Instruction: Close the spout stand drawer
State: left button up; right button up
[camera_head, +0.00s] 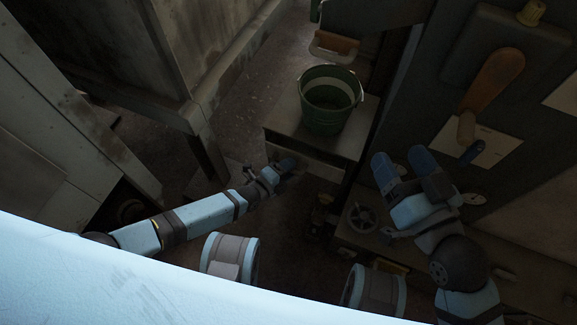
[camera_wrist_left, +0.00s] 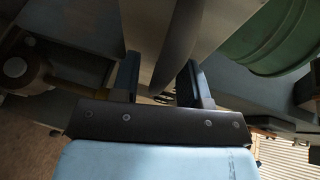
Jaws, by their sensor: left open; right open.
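The spout stand (camera_head: 283,117) is a low grey stand in the middle of the head view. Its drawer front (camera_head: 307,160) is the pale panel below the top; how far it stands open I cannot tell. My left gripper (camera_head: 286,167) is at this front, partly in shadow. In the left wrist view my left gripper (camera_wrist_left: 161,88) is open, with a grey panel edge (camera_wrist_left: 178,45) showing between and beyond its fingers; contact is unclear. My right gripper (camera_head: 402,166) is open and empty, to the right of the stand.
A green bucket (camera_head: 330,112) stands on the spout stand and shows in the left wrist view (camera_wrist_left: 275,38). A dark machine panel with an orange lever (camera_head: 492,80) is at the right. A handwheel (camera_head: 362,217) sits below my right gripper. Open floor (camera_head: 240,130) lies left of the stand.

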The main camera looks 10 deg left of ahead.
aim_at(294, 158)
pick_arm(q)
grip_shut()
jog(key=w, duration=0.2)
jog(key=w+b, duration=0.1)
jog(key=w, duration=0.1)
jog(key=shift+d, duration=0.4)
jog(key=shift+r, duration=0.1)
pick_arm(e)
jog(key=shift+s+f+g, duration=0.1)
jog(key=shift+f+g, duration=0.2)
jog(key=shift+f, duration=0.6)
pick_arm(q)
grip_release()
jog(key=shift+w, duration=0.15)
pick_arm(e)
jog(key=shift+r, duration=0.1)
jog(key=shift+a, duration=0.1)
